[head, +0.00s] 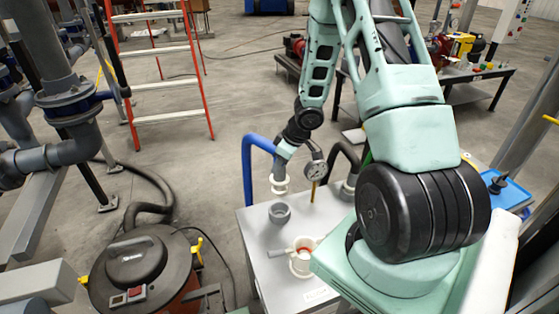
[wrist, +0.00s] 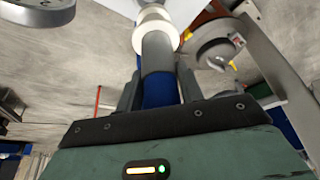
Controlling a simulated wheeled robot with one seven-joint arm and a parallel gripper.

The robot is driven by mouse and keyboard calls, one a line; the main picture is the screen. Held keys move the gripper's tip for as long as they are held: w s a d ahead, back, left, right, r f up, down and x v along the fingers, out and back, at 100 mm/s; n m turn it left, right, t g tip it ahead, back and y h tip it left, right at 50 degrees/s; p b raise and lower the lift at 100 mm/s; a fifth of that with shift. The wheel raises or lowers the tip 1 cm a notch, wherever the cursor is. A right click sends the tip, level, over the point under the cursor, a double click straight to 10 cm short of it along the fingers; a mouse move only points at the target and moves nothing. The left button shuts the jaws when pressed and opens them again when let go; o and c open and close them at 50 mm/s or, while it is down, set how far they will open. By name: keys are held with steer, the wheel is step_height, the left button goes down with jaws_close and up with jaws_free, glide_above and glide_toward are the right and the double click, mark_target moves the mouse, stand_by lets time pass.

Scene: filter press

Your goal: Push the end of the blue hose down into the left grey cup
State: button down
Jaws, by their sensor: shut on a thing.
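The blue hose (head: 248,165) rises beside the grey cabinet and bends over into my gripper (head: 286,152). My gripper is shut on it just above its grey end fitting, which carries white rings (head: 279,184). The hose end points down and stands a little above the left grey cup (head: 279,213), apart from it. In the wrist view the blue hose (wrist: 160,92) lies between the two fingers, with its grey sleeve (wrist: 157,55) and white ring (wrist: 155,32) beyond them. The cup's opening cannot be made out there.
A pressure gauge (head: 315,171) on a brass stem stands right of the cup. A black hose (head: 346,153) enters another grey cup (head: 347,190). A white pot (head: 301,262) with a brush stands in front on the cabinet top (head: 258,258). A vacuum (head: 137,264) is at left.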

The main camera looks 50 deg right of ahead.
mark_target(280, 192)
steer(key=shift+f+b, duration=3.4)
steer(key=shift+b, duration=0.5)
steer(key=shift+f+b, duration=2.3)
steer(key=shift+f, duration=0.8)
steer(key=c, duration=0.8)
jaws_free()
steer(key=p+v, duration=0.9)
steer(key=v, duration=0.8)
steer(key=shift+r, duration=0.3)
